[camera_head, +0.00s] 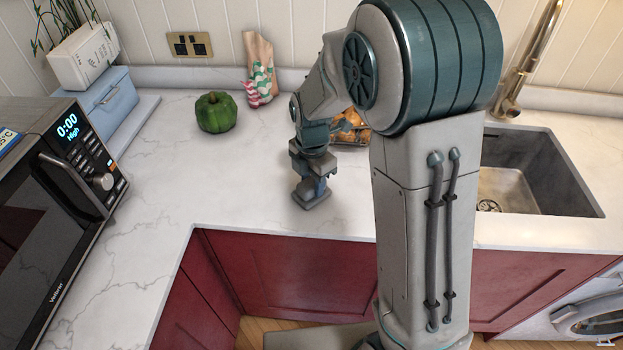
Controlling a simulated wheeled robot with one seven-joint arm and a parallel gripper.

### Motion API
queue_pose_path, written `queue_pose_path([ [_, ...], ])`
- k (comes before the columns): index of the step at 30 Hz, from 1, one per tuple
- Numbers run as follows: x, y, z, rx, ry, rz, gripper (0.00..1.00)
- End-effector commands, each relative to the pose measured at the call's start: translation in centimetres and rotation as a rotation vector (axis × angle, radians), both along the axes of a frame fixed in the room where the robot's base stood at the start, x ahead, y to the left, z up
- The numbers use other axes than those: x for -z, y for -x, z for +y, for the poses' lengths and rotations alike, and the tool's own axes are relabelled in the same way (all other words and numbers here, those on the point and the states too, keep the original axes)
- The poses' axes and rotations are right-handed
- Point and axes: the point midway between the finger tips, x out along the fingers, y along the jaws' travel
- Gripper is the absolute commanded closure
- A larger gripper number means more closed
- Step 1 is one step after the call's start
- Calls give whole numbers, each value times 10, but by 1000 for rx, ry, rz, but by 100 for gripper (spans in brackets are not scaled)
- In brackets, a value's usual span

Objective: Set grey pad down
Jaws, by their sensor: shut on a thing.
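My gripper (312,186) points down over the white marble counter (260,190), near its front edge. It is shut on a small grey block-like thing (312,201), which looks like the grey pad. The pad is at or just above the counter top; I cannot tell whether it touches. The fingers are small here and hide part of the pad.
A glass container of orange food (350,130) is partly hidden by my arm. A microwave (60,190) stands left, a sink (540,175) right. Counter left of my gripper is clear.

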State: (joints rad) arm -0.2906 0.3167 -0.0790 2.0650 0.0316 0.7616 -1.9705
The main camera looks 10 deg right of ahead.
Motion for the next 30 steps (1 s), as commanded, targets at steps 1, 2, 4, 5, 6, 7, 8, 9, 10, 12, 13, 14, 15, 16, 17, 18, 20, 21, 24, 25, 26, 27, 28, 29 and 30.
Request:
queue_pose_path([
  [1, 0, 0, 0, 0, 0, 0, 93],
  [2, 0, 0, 0, 0, 0, 0, 93],
  [4, 1, 0, 0, 0, 0, 0, 56],
  [5, 1, 0, 0, 0, 0, 0, 48],
  [6, 1, 0, 0, 0, 0, 0, 42],
  [7, 1, 0, 0, 0, 0, 0, 42],
  [8, 1, 0, 0, 0, 0, 0, 42],
  [9, 1, 0, 0, 0, 0, 0, 42],
  [10, 1, 0, 0, 0, 0, 0, 42],
  [12, 0, 0, 0, 0, 0, 0, 42],
  [13, 0, 0, 0, 0, 0, 0, 42],
  [14, 0, 0, 0, 0, 0, 0, 42],
  [15, -1, 0, 0, 0, 0, 0, 42],
  [16, -3, 0, 0, 0, -1, -2, 42],
  [17, -5, -1, 0, 0, -2, -2, 42],
  [18, -9, -1, 0, 0, -2, -5, 42],
  [20, -19, -1, 0, 0, -3, -6, 42],
  [21, -26, -1, 0, 0, -3, -6, 42],
  [24, -48, -2, 0, 0, -3, -8, 42],
  [25, -55, -1, 0, 0, -3, -8, 42],
  [26, -61, -1, 0, 0, -2, -6, 42],
  [27, -70, -1, 0, 0, -2, -7, 42],
  [28, -77, -1, 0, 0, -2, -7, 42],
  [29, -82, -1, 0, 0, -1, -5, 42],
  [30, -90, -1, 0, 0, -1, -5, 42],
])
